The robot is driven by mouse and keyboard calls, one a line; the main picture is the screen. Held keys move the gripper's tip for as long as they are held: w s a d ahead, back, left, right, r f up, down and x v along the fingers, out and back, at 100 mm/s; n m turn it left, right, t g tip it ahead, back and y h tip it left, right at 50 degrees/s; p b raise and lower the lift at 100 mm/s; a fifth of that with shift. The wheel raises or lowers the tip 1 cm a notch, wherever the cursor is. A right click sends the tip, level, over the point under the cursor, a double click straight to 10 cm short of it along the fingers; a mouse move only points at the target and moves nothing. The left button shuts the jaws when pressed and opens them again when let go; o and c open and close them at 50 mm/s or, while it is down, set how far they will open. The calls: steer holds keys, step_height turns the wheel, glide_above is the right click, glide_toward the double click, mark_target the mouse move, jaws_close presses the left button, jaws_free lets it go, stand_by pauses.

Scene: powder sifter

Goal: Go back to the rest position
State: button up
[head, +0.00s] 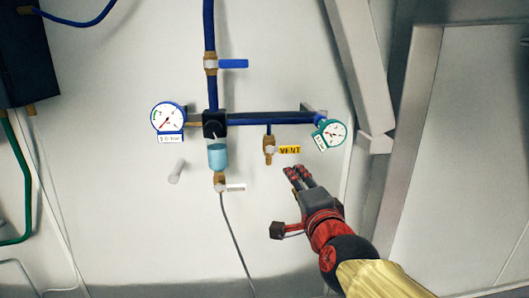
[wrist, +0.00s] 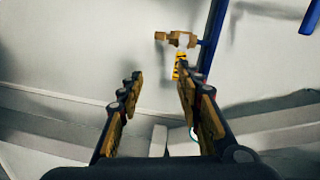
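My gripper (head: 297,172) is in front of the wall in the head view, just below and to the right of the brass vent valve (head: 269,149). Its yellow VENT handle (head: 290,149) points to the right, level. In the wrist view my gripper (wrist: 160,76) has its two fingers apart with nothing between them. The brass vent valve (wrist: 181,40) shows beyond the fingertips, and its yellow-and-black handle (wrist: 180,66) is partly hidden by the right finger. I see no clear contact between finger and handle.
Blue pipe (head: 270,118) runs between a left gauge (head: 168,117) and a right gauge (head: 331,133). A blue-handled valve (head: 233,64) sits above, and a filter bowl (head: 217,156) hangs at centre. A metal frame (head: 408,130) stands right. The wall below the pipes is mostly clear.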

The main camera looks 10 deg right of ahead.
steer(key=s+a+f+n+g+y, duration=0.1)
steer(key=s+f+n+g, duration=0.3)
steer(key=s+f+n, duration=0.3)
steer(key=s+a+f+n+g+y, duration=0.1)
steer(key=s+f+n+g, duration=0.35)
steer(key=f, duration=0.45)
steer(key=s+d+f+n+g+h, duration=0.1)
steer(key=s+d+f+n, duration=0.1)
steer(key=s, duration=0.5)
steer(key=s+d+f+n+g+h, duration=0.1)
steer(key=s+d+f+n, duration=0.1)
steer(key=s+d, duration=0.3)
steer(key=s, duration=0.3)
steer(key=shift+d+f+g+h, duration=0.3)
steer(key=shift+f+g+h, duration=0.05)
steer(key=shift+f+h, duration=0.05)
steer(key=shift+r+p, duration=0.1)
steer(key=shift+p, duration=0.2)
